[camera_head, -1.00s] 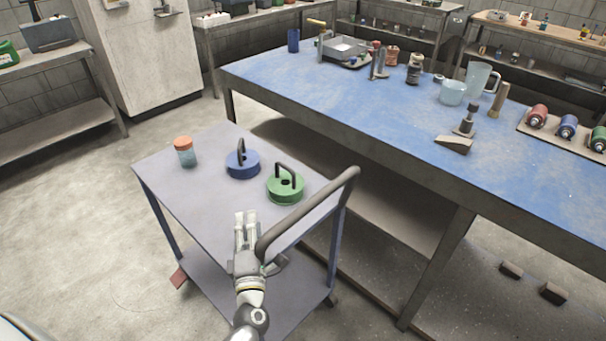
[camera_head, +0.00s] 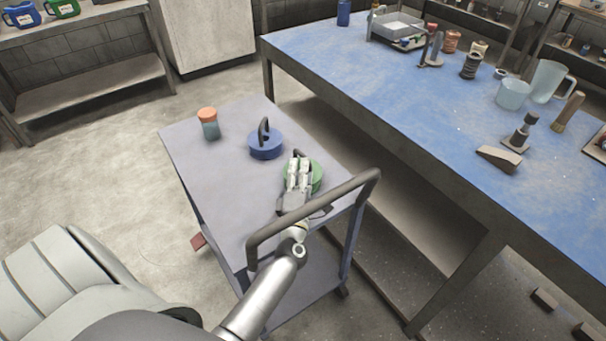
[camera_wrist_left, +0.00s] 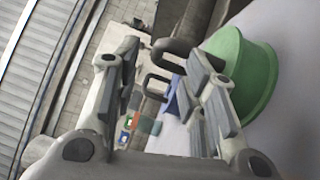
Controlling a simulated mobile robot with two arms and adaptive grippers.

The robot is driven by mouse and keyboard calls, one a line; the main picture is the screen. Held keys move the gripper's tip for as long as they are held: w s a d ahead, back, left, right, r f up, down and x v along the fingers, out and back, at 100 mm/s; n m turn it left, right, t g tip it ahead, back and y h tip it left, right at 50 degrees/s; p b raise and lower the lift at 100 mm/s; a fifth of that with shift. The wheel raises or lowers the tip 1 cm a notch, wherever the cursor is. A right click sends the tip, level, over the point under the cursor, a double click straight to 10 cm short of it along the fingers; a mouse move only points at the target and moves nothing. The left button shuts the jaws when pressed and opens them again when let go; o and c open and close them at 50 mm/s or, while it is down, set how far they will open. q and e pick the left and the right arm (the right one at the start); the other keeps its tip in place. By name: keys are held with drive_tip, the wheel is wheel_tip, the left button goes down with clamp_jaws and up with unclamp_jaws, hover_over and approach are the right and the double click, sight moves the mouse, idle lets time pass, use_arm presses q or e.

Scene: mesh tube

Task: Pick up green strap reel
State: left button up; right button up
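The green strap reel (camera_head: 317,176) lies on the grey cart top near the push handle, partly hidden by my left gripper (camera_head: 299,166). In the left wrist view the green reel (camera_wrist_left: 245,70) is at the right, outside the right finger. Its dark loop handle (camera_wrist_left: 178,45) reaches across toward the space between the fingertips and is partly hidden by the right finger. The fingers (camera_wrist_left: 165,75) stand apart with a clear gap, so the gripper is open. Whether it touches the handle I cannot tell. My right gripper is not in view.
The blue reel (camera_head: 266,149) with an upright handle stands just behind the green one, and an orange-lidded jar (camera_head: 209,124) stands farther left. The cart's dark push handle (camera_head: 335,192) arches over my left arm. A blue-topped workbench (camera_head: 400,110) stands to the right.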

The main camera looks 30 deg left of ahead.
sight(305, 156)
use_arm(q)
drive_tip(key=x, duration=0.4)
drive_tip(key=shift+w+d+r+p, duration=0.2)
drive_tip(key=shift+w+r+p, duration=0.1)
drive_tip(key=shift+p, duration=0.1)
drive_tip(key=shift+w+a+f, duration=0.1)
drive_tip(key=shift+w+a, duration=0.1)
drive_tip(key=shift+w, duration=0.1)
clamp_jaws()
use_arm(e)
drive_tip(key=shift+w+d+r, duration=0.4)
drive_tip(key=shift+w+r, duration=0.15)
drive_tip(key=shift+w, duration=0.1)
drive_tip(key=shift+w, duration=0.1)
